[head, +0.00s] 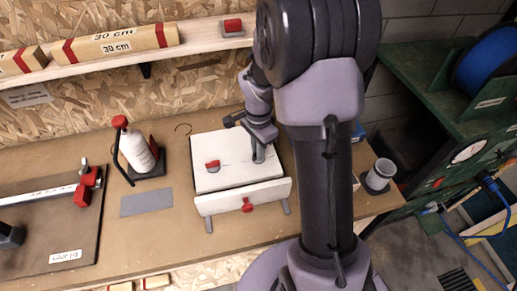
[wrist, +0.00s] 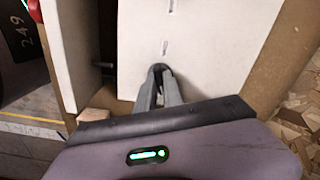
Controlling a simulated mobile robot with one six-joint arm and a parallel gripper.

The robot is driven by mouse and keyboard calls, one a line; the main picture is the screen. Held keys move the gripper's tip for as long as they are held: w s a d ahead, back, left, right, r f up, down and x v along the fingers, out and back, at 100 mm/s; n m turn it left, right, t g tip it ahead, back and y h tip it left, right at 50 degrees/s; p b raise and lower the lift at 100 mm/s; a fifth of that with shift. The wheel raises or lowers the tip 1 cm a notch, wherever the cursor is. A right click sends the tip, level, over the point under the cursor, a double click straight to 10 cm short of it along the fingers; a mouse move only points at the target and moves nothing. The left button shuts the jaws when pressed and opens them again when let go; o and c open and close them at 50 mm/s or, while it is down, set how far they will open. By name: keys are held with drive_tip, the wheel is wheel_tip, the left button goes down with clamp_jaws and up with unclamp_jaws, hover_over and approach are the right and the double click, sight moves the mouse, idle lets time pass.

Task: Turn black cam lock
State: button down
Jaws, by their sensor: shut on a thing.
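A white panel box (head: 215,182) lies on the workbench; its white top fills much of the wrist view (wrist: 200,60). My gripper (head: 259,157) points down onto the right part of this top. In the wrist view, my gripper's fingers (wrist: 158,72) are close together at the panel surface, with a small dark piece between them. I take this to be the black cam lock (wrist: 158,95); it is almost wholly hidden by the fingers, so its turn angle cannot be told. A red cam lock (head: 212,166) sits on the left part of the top.
A red knob (head: 248,204) is on the box's front board. A white bottle with a red cap (head: 138,152) and a grey mat (head: 146,202) are to the left. A grey cup (head: 380,174) stands right, beyond my arm. Bare bench lies in front of the box.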

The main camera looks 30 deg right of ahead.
drive_tip(key=n+p, duration=0.1)
drive_tip(key=n, duration=0.6)
drive_tip(key=shift+r+p, duration=0.1)
drive_tip(key=shift+p, duration=0.25)
drive_tip(key=n+p, duration=0.1)
drive_tip(key=n, duration=0.3)
drive_tip(key=n+p, duration=0.1)
drive_tip(key=n, duration=0.2)
drive_tip(key=shift+n, duration=0.3)
drive_tip(key=n+p, duration=0.1)
drive_tip(key=n, duration=0.2)
drive_tip(key=shift+n, duration=0.3)
drive_tip(key=n+p, duration=0.1)
drive_tip(key=n, duration=0.2)
drive_tip(key=shift+n, duration=0.4)
drive_tip(key=n+p, duration=0.1)
drive_tip(key=n, duration=0.3)
drive_tip(key=shift+p, duration=0.4)
drive_tip(key=shift+n+p, duration=0.45)
drive_tip(key=shift+n, duration=1.15)
